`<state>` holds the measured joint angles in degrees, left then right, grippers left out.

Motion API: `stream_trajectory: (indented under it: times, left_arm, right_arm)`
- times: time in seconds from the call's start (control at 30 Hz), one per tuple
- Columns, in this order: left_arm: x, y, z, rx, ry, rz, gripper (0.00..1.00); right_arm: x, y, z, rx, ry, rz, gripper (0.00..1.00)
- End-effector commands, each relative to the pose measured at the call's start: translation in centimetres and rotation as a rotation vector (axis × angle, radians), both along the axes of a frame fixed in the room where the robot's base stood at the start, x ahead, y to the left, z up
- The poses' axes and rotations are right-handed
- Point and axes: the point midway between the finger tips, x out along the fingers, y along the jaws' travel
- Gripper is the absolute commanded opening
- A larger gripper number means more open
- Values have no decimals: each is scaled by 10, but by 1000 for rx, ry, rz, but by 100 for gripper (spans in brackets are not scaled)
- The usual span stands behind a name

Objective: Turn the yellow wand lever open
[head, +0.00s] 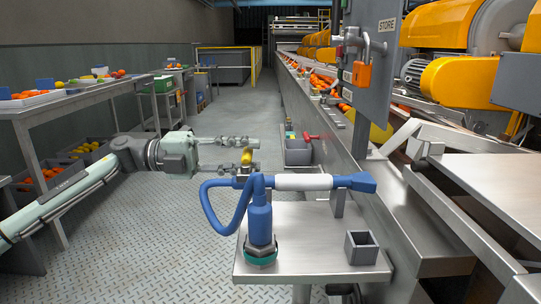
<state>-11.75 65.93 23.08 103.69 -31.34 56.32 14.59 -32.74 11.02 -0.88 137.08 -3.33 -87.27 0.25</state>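The wand (303,182) is blue with a white middle and lies level on a bracket above a small steel shelf (315,225). A blue hose (213,212) loops from its left end to an upright blue fitting (260,218) on the shelf. The small yellow lever (247,157) stands up near the wand's left end. My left gripper (252,155) comes in from the left, its two fingers apart, one above the other. The lever shows between the fingertips; I cannot tell whether they touch it. My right gripper is not in view.
A small grey square cup (361,247) stands on the shelf's right side. A grey bin (298,150) with coloured items sits behind the wand. Fruit tables (75,95) line the left; the floor between is clear.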

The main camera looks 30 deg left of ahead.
Motion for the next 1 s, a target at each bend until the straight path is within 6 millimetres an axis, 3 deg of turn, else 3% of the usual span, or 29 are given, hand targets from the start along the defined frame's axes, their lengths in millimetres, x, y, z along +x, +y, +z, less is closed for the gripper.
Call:
stream_trajectory:
  times: [0.1,0.3,0.63,0.9,1.0]
  left_arm:
    - [10,-18,2,1,-4,-1,31]
    - [21,-34,1,-1,-3,2,31]
    - [23,-37,0,-1,-1,2,31]
    - [23,-37,0,-1,-1,2,0]
    - [23,-37,0,-2,-1,2,0]
  right_arm:
    - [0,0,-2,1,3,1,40]
    - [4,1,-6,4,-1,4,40]
    - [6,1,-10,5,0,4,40]
    - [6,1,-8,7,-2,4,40]
    - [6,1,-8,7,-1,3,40]
